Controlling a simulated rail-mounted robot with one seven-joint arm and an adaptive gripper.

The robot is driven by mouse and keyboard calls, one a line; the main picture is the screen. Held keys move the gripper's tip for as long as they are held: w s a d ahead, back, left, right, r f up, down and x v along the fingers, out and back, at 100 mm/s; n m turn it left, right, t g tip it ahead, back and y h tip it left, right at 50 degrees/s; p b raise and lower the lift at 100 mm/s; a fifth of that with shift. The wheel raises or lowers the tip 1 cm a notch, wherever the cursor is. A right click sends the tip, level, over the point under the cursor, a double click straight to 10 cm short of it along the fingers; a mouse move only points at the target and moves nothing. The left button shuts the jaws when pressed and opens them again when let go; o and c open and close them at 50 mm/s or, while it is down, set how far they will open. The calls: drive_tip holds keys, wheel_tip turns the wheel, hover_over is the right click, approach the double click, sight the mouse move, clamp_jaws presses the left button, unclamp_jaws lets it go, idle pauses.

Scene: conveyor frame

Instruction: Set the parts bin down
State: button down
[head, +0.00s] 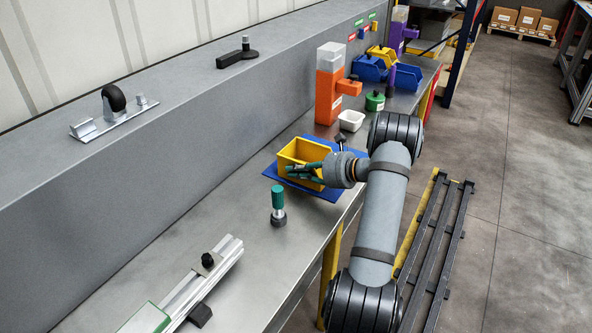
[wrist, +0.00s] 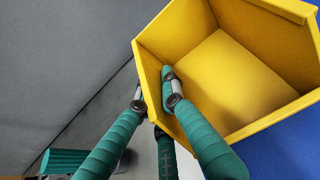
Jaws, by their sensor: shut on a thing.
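The yellow parts bin (head: 291,152) is upright over a blue mat (head: 326,193) on the metal bench. It fills much of the wrist view (wrist: 240,75) and looks empty inside. My gripper (head: 300,171) has green fingers closed on the bin's near wall. In the wrist view my gripper (wrist: 154,98) has one finger inside the bin and the others outside that wall. The mat also shows beside the bin in the wrist view (wrist: 290,150). The bin's underside is hidden, so I cannot tell whether it touches the mat.
A green-handled tool (head: 278,203) stands left of the mat. A white bowl (head: 351,120), an orange dispenser (head: 328,95) and a green round container (head: 375,101) stand behind. Blue bins (head: 408,77) are farther back. A metal rail (head: 205,275) lies in the foreground.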

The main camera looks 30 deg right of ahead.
drive_tip(key=shift+r, duration=0.1)
drive_tip(key=shift+f, duration=0.2)
drive_tip(key=c, duration=1.9)
unclamp_jaws()
drive_tip(key=shift+r, duration=0.35)
drive_tip(key=v, duration=0.6)
drive_tip(key=b+v, duration=0.1)
drive_tip(key=v, duration=0.5)
drive_tip(key=shift+f, duration=0.25)
